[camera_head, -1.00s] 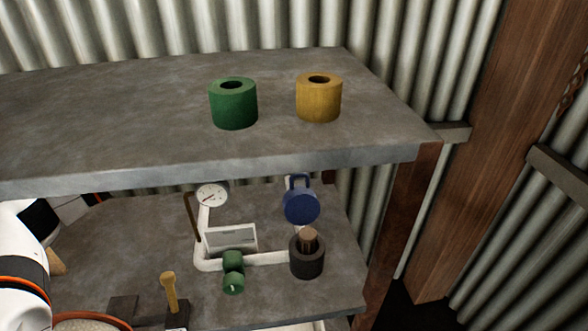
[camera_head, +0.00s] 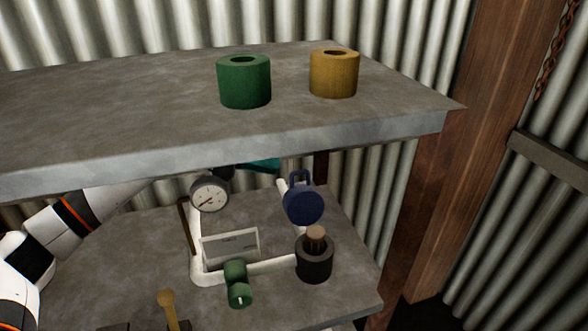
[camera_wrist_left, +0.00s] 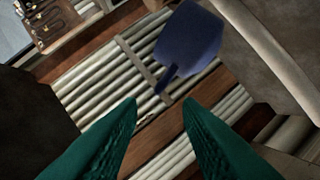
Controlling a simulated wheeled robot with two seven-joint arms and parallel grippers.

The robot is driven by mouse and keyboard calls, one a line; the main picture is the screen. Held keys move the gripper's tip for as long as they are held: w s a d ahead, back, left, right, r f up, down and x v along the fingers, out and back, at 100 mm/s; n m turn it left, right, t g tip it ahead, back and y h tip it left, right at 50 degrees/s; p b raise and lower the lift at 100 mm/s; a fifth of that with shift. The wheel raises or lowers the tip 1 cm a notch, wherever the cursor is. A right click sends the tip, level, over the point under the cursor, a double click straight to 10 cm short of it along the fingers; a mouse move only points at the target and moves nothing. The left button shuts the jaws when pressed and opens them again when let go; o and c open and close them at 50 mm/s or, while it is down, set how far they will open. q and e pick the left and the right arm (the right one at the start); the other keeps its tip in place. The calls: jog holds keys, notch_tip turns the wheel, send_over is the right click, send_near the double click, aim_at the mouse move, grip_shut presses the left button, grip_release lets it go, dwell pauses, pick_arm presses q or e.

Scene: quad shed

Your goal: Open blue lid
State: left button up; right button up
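The blue lid (camera_head: 302,204) is a round disc with a loop handle on top, at the upper right end of the white pipe on the lower shelf. In the left wrist view the blue lid (camera_wrist_left: 188,42) is ahead of the fingers, with its handle pointing down-left. My left gripper (camera_head: 262,165) shows as a teal piece behind the gauge, to the left of the lid and partly hidden by the upper shelf. In the left wrist view its two teal fingers (camera_wrist_left: 160,105) are apart with nothing between them. My right gripper is not in view.
The upper shelf (camera_head: 130,150) overhangs my left arm and carries a green ring (camera_head: 244,82) and a yellow ring (camera_head: 334,73). A gauge (camera_head: 210,195), a green valve (camera_head: 237,284) and a dark cylinder (camera_head: 314,259) surround the white pipe. A wooden post (camera_head: 408,205) stands right.

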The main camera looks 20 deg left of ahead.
aim_at(294, 172)
pick_arm(q)
jog(key=x, duration=0.6)
jog(key=shift+d+p, duration=0.2)
jog(key=shift+p, duration=0.15)
grip_shut()
jog(key=shift+s, duration=0.1)
